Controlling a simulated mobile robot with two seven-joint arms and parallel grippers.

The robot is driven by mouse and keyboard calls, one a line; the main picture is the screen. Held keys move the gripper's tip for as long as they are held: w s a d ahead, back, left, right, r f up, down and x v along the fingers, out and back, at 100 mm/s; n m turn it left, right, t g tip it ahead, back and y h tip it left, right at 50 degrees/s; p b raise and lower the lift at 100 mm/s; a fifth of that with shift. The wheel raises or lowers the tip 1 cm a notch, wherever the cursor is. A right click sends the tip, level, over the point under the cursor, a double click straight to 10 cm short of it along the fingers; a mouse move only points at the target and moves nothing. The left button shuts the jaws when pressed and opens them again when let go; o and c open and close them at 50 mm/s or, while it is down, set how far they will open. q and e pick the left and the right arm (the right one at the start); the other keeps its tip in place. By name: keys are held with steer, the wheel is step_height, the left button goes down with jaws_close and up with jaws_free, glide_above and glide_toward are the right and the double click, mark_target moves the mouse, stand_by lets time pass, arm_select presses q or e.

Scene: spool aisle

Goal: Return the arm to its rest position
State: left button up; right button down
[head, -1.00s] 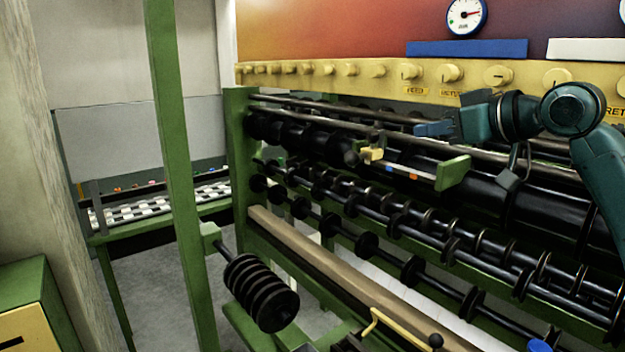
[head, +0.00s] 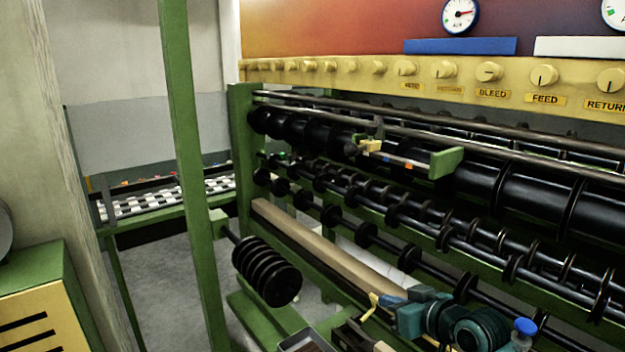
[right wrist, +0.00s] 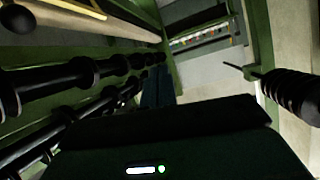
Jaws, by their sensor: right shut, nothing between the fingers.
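My right gripper (head: 391,301) is low in the head view, in front of the machine's lower front beam. Its teal wrist and arm come in from the bottom right. In the right wrist view its fingers (right wrist: 157,87) are together with nothing between them. They point along the machine's side, with the black rollers to the left and open floor ahead. My left gripper is not in view.
The machine's black rollers (head: 500,190) lie just behind the right arm. A yellow handle (head: 371,306) is beside the gripper, partly hidden. A black ribbed spool (head: 268,270) sticks out from a green post (head: 188,170). Grey floor (head: 160,285) is clear at left.

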steer(key=s+f+h, duration=0.1)
steer(key=s+f, duration=0.5)
steer(key=f, duration=0.1)
steer(key=s+f+m+h, duration=0.1)
steer(key=s+f, duration=0.5)
steer(key=s, duration=0.1)
steer(key=s+f, duration=0.6)
steer(key=f, duration=0.1)
steer(key=shift+s+a+f+m+g+h, duration=0.2)
steer(key=shift+f+m+g+h, duration=0.1)
steer(key=shift+m+g+h, duration=0.1)
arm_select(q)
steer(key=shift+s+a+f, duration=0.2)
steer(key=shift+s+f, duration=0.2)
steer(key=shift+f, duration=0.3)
arm_select(e)
steer(key=s+f+h, duration=0.1)
steer(key=s+f, duration=0.3)
steer(key=s, duration=0.5)
steer(key=shift+s+d+g, duration=0.15)
steer(key=shift+d+g, duration=0.2)
steer(key=shift+g, duration=0.05)
